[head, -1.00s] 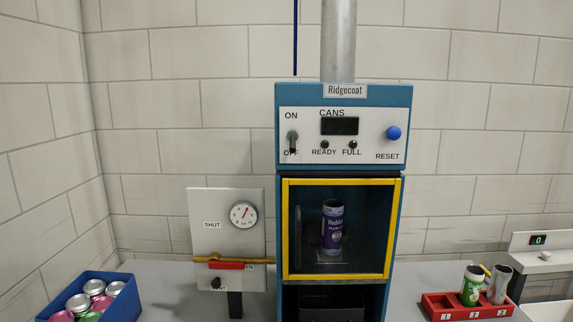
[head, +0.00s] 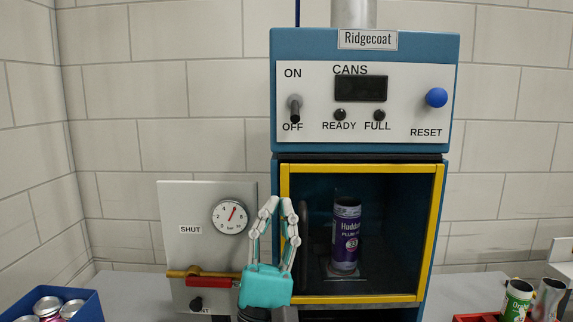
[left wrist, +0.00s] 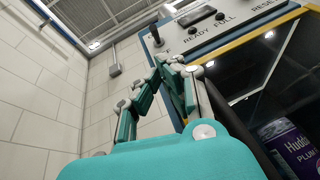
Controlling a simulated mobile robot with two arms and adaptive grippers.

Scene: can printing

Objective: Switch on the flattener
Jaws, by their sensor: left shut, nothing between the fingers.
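The READY and FULL lamps and the CANS display (head: 360,88) are dark. A purple can (head: 346,236) stands upright inside the yellow-framed chamber (head: 433,232). My left gripper (head: 278,203) is shut and empty, fingers up, in front of the chamber's left edge and below the switch. In the left wrist view the switch (left wrist: 157,38) shows beyond the fingertips, apart from them. My right gripper is not in view.
A blue RESET button (head: 436,97) is at the panel's right. A white board with a gauge (head: 230,216) and a red-handled valve (head: 208,282) stands left of the machine. A blue bin of cans (head: 14,312) and a red rack (head: 478,318) sit at either side.

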